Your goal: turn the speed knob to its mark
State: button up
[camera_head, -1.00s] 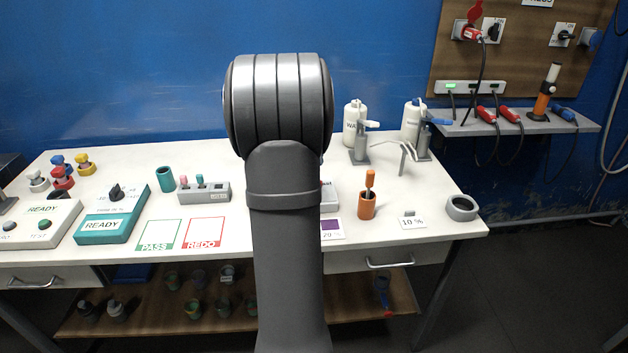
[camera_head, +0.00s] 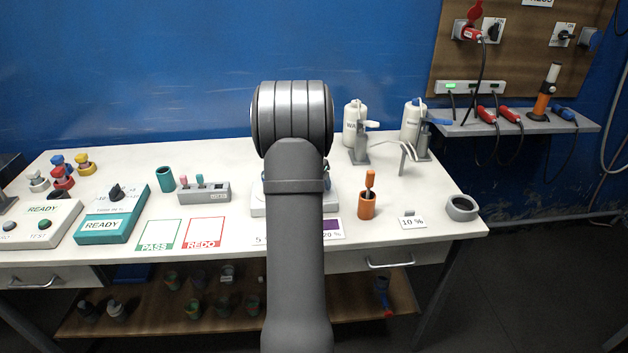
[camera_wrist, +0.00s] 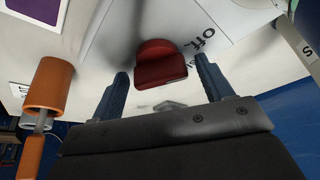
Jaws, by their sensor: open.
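A red knob (camera_wrist: 160,64) shows in the wrist view on a white device face, beside print that reads "Off". I take it to be the speed knob; its mark cannot be made out. My gripper (camera_wrist: 161,72) is open, with one blue-grey finger on each side of the knob and gaps between. No contact is visible. In the head view the white device (camera_head: 258,206) is mostly hidden behind my arm, as are the knob and my gripper.
An orange holder (camera_head: 366,207) with an orange-handled tool stands right of the device; the holder also shows close to my gripper in the wrist view (camera_wrist: 48,86). A purple-marked card (camera_head: 333,227) lies in front. A teal READY box (camera_head: 108,226) and PASS and REDO cards lie left.

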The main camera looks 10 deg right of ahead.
jog(key=shift+c, duration=0.4)
jog(key=c, duration=0.9)
jog(key=shift+n, duration=0.6)
jog(key=o, duration=1)
jog(key=shift+r, duration=0.1)
jog(key=v, duration=1.7)
jog(key=shift+s+d+r, duration=0.15)
jog(key=shift+d+r, duration=0.05)
jog(key=shift+f, duration=0.1)
